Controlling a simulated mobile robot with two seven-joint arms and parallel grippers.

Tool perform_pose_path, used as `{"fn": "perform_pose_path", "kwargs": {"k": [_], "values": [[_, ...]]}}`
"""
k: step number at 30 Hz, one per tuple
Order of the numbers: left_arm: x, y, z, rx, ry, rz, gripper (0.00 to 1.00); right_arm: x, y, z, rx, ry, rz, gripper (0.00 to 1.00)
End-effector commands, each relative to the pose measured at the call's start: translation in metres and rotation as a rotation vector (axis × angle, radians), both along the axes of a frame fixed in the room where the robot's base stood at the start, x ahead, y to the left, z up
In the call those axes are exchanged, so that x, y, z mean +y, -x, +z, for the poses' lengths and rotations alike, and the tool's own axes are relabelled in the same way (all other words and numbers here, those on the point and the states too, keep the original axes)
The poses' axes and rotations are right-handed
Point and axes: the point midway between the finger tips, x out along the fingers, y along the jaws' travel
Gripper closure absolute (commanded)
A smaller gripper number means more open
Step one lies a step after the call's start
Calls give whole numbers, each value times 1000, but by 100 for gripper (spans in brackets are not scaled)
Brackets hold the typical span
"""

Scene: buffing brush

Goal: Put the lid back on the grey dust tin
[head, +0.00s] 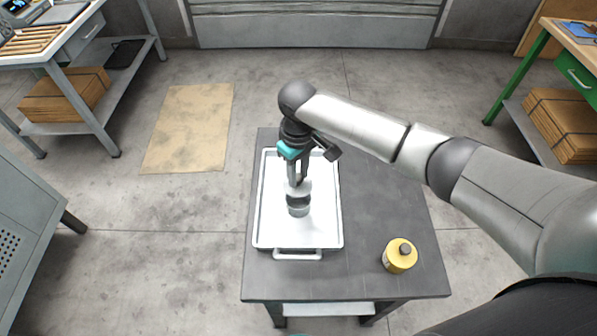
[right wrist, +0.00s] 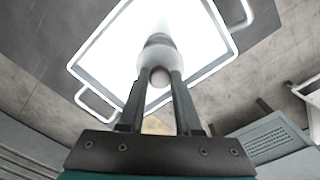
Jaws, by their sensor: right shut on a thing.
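My right gripper (head: 297,182) points down over the white tray (head: 326,228) and is shut on the knob of a pale grey lid (head: 303,188). In the right wrist view the fingers (right wrist: 160,82) close on the round knob, with the lid (right wrist: 160,55) just beyond it. The grey dust tin (head: 298,211) is directly below the lid, inside the tray, with a dark band between them. The tin's top is mostly hidden by the lid. I cannot tell whether the lid touches the tin. My left gripper is not in view.
The tray lies on a dark table (head: 390,205). A yellow tin (head: 400,258) with a dark knob stands at the table's front right. The table surface right of the tray is otherwise clear. Workbenches with cardboard stacks stand apart at the far left and right.

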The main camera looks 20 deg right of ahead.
Motion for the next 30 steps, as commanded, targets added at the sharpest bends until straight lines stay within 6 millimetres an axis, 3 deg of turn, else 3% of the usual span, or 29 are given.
{"fn": "perform_pose_path", "kwargs": {"k": [12,21,30], "values": [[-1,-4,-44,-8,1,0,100,-1,1,-35,1,2,0,100],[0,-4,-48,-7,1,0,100,0,0,-52,1,0,-2,100],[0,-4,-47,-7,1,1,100,0,0,-52,1,0,-1,100]]}}
